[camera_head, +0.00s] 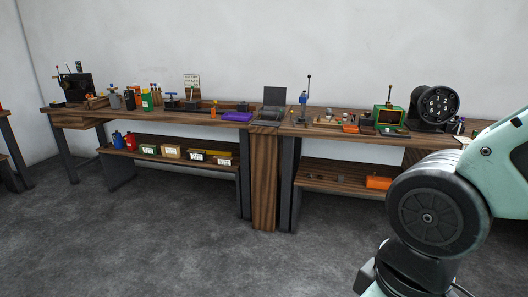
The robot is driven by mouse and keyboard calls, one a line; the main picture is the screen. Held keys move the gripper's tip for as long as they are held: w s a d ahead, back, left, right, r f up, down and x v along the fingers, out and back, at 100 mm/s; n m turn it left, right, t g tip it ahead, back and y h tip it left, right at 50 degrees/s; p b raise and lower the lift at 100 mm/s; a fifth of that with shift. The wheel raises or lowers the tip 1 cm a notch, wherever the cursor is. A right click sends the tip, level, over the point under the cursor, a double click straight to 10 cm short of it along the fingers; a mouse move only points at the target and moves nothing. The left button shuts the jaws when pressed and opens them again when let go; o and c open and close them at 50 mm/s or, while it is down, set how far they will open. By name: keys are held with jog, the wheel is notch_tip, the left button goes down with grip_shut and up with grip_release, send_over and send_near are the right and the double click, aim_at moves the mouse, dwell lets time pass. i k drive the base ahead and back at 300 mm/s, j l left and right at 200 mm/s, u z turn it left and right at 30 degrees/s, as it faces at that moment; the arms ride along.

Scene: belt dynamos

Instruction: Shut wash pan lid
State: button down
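What looks like the wash pan (267,120) is a dark grey, shallow box. It sits near the middle of the long workbench, above the wide wooden post. Its lid (274,96) is a flat dark panel standing upright at the pan's back edge, so it is open. The inside of the pan is too small to make out. Part of my arm shows large at the right edge, much nearer than the bench. My gripper is out of view, so its state does not show.
The wooden workbench (207,119) runs along the wall. A purple item (237,116) lies left of the pan, and a blue tool with a tall lever (304,102) stands right of it. A green box (388,116) stands farther right. The grey floor before the bench is clear.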

aim_at(273, 96)
jog(key=i, duration=4)
